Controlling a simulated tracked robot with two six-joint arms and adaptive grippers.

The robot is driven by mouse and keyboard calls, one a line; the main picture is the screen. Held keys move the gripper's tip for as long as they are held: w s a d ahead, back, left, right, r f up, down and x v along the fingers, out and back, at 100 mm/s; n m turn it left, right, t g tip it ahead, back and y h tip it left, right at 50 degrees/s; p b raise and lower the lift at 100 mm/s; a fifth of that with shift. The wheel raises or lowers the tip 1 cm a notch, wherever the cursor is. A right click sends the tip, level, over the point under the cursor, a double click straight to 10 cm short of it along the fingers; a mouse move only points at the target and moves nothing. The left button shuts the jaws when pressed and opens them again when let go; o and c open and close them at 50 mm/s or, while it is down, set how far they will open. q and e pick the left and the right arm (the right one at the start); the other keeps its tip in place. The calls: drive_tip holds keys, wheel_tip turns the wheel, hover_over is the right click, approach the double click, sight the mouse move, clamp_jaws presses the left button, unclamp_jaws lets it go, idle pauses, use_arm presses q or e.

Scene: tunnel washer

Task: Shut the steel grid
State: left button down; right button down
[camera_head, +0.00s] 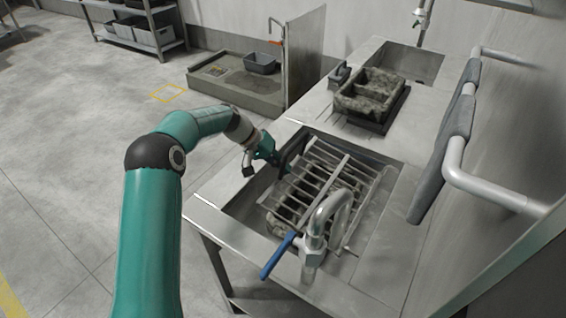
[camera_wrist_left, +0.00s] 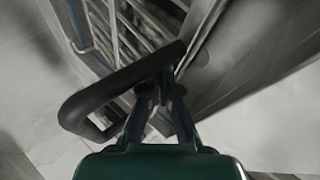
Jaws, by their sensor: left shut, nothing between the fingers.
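The steel grid (camera_head: 318,180), a frame of parallel bars, sits over the sink basin (camera_head: 238,203) in the metal counter. It looks slanted; its exact angle is hard to tell. A dirty grey thing shows beneath its bars. A black loop handle (camera_head: 292,150) stands at the grid's far left side. My left gripper (camera_head: 272,158) is at this handle, with its fingers shut and empty. In the left wrist view the handle (camera_wrist_left: 85,103) crosses just beyond the fingertips (camera_wrist_left: 160,95); I cannot tell whether they touch. The grid's bars (camera_wrist_left: 118,30) show behind it. My right gripper is not in view.
A tap (camera_head: 322,225) with a blue lever (camera_head: 280,256) rises at the basin's near side. A dirty divided crate (camera_head: 370,92) stands on the counter farther back. Grey padded rails (camera_head: 445,145) run along the right wall. The floor at the left is open.

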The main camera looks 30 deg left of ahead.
use_arm(q)
drive_tip(key=shift+f+b, duration=0.45)
drive_tip(key=shift+f, duration=0.6)
drive_tip(key=p+v, duration=0.1)
drive_tip(key=v, duration=0.2)
drive_tip(key=a+p+v, duration=0.1)
drive_tip(key=p+v, duration=0.1)
drive_tip(key=v, duration=0.1)
drive_tip(key=f+p+v, duration=0.1)
drive_tip(key=v, duration=0.2)
drive_tip(key=shift+a+r+p, duration=0.15)
drive_tip(key=shift+a+p, duration=0.1)
drive_tip(key=shift+p, duration=0.05)
drive_tip(key=shift+a+r, duration=0.1)
drive_tip(key=shift+a, duration=0.1)
